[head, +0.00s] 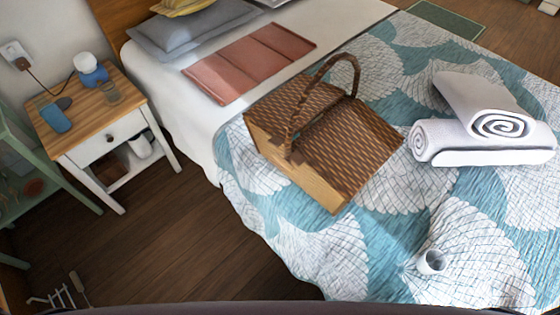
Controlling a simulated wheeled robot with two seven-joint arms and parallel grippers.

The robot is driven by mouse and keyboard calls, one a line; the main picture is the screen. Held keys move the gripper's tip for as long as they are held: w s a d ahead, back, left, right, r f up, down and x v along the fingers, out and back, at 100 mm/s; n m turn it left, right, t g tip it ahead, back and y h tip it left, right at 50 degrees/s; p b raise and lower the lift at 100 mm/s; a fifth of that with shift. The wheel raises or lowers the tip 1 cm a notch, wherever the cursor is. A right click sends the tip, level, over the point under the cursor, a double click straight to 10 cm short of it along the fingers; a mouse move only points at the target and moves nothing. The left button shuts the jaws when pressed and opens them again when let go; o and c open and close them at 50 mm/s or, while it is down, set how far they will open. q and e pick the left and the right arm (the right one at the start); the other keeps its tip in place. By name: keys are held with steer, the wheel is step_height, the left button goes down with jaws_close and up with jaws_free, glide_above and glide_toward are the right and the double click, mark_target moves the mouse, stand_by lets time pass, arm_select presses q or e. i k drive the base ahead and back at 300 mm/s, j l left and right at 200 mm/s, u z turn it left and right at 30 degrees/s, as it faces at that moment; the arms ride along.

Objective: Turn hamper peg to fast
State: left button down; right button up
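A brown woven hamper (345,140) sits on the bed, with light wooden sides and a tall arched handle (325,75) standing over it. Its lid panels lie flat on both sides of the handle and look shut. I cannot make out the peg in this view; it is too small or hidden. Neither of my grippers shows in the head view.
The bed (290,235) has a teal and white quilt. A bedside table (85,115) stands left. Dark wooden floor (150,240) is clear between.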

mark_target(283, 162)
steer(key=z, duration=0.4)
steer(key=i+j+z, duration=0.1)
steer(key=j+z, duration=0.15)
steer(key=z, duration=0.25)
steer(key=j+z, duration=0.25)
steer(key=z, duration=0.2)
steer(key=j+z, duration=0.3)
steer(key=z, duration=0.2)
steer(key=j+z, duration=0.25)
steer(key=z, duration=0.2)
steer(key=k, duration=0.05)
